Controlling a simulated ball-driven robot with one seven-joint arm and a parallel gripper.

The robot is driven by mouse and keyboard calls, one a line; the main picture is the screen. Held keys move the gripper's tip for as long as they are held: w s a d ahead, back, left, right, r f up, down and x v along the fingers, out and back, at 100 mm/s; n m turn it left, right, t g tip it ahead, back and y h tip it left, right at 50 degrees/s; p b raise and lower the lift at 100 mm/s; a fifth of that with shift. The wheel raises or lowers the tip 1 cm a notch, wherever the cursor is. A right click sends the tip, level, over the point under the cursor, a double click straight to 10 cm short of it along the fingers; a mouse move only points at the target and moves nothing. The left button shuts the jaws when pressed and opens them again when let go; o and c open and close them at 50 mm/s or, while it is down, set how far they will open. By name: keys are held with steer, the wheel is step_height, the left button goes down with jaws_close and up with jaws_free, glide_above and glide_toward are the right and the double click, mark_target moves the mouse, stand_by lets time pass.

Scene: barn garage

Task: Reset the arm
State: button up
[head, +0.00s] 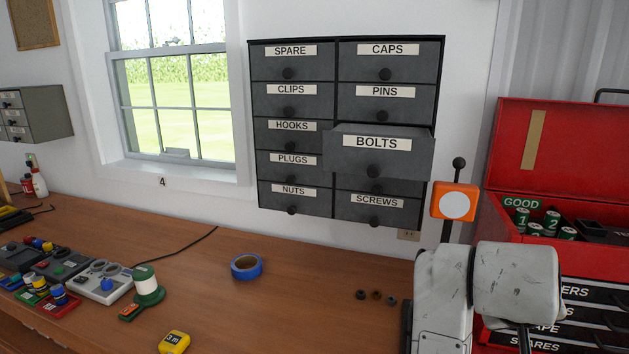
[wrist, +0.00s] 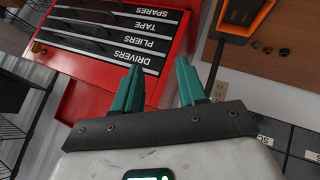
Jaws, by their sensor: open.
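My gripper (wrist: 160,87) shows in the wrist view with its two teal fingers apart and nothing between them. It points toward the red tool chest (wrist: 78,98), whose drawers are labelled DRIVERS, PLIERS, TAPE and SPARES. In the head view my white arm stands at the lower right, in front of the red tool chest (head: 503,231). The gripper's fingers are not visible in the head view.
The wall cabinet (head: 294,137) has its BOLTS drawer (head: 391,155) pulled out. Blue tape (head: 246,267), a yellow tape measure (head: 174,342) and several small devices lie on the wooden bench (head: 290,310). An orange-framed device (head: 454,201) stands behind my arm. The bench middle is mostly clear.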

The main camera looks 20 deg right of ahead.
steer(key=s+a+f+n+y+b, duration=0.15)
steer(key=s+f, duration=0.25)
steer(key=f, duration=0.7)
steer(key=s+a+f+n+y, duration=0.2)
steer(key=s+a+f+n, duration=0.15)
steer(key=f, duration=0.75)
steer(key=s+a+f+g+y, duration=0.1)
steer(key=s+a+f+y, duration=0.1)
steer(key=s+a+f, duration=0.2)
steer(key=s+a+f+g+y, duration=0.1)
steer(key=s+a+f+y, duration=0.1)
steer(key=s+a+f, duration=0.3)
steer(key=s+f, duration=0.3)
steer(key=s, duration=0.1)
steer(key=shift+s+b, duration=0.25)
steer(key=shift+b, duration=0.1)
steer(key=shift+y, duration=0.25)
steer(key=shift+c, duration=0.2)
